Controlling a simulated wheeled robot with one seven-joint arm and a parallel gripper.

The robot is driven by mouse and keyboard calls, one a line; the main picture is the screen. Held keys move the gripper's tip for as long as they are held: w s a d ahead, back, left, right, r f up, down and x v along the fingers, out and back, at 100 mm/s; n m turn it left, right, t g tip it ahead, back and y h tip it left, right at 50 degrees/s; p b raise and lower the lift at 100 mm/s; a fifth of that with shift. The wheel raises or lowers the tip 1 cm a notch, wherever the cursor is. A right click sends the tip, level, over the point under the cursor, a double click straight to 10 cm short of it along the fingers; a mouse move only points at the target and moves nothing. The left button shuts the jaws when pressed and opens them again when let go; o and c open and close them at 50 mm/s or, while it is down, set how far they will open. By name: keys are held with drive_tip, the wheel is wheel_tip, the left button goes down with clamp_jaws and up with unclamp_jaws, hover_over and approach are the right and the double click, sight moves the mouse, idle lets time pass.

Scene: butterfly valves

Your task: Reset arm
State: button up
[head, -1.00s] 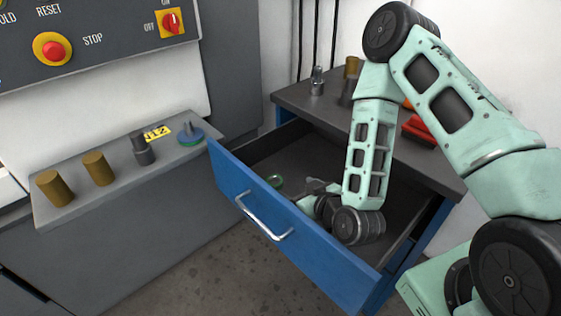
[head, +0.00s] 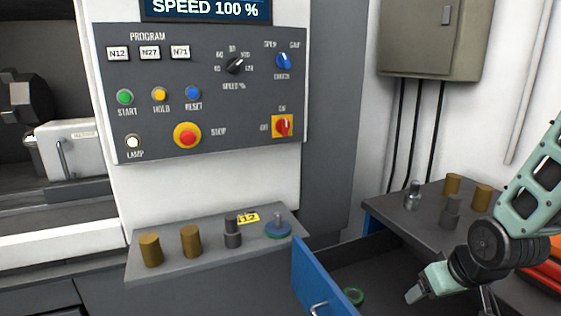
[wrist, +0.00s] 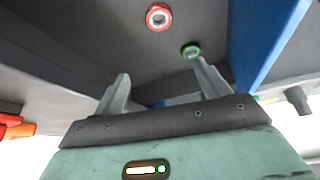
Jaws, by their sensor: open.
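My arm comes in from the right in the head view, and my gripper (head: 414,294) hangs over the right part of the open blue drawer (head: 316,281). In the wrist view my gripper (wrist: 163,84) has its two fingers spread with nothing between them. A green ring (head: 353,296) lies on the grey drawer floor, left of the gripper in the head view. In the wrist view the green ring (wrist: 191,50) shows just beyond the right fingertip, and a red ring (wrist: 158,17) lies farther off. The red ring is not visible in the head view.
A grey shelf (head: 205,262) on the left holds brass cylinders (head: 151,250), a grey part (head: 233,233) and a blue-green disc part (head: 278,230). The control panel (head: 200,95) is above it. More cylinders (head: 453,184) stand on the cabinet top behind the drawer.

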drive_tip(key=s+d+r+m+g, duration=0.2)
drive_tip(key=s+r, duration=0.4)
drive_tip(key=s+a+r+n+g+p, duration=0.1)
drive_tip(key=s+a+r+n, duration=0.1)
drive_tip(key=s+a+n, duration=0.2)
drive_tip(key=s+a+r+n+g+p, duration=0.2)
drive_tip(key=s+a, duration=0.7)
drive_tip(key=a, duration=0.5)
drive_tip(key=shift+s+r+n, duration=0.4)
drive_tip(key=shift+r+n, duration=0.35)
drive_tip(key=shift+n, duration=0.15)
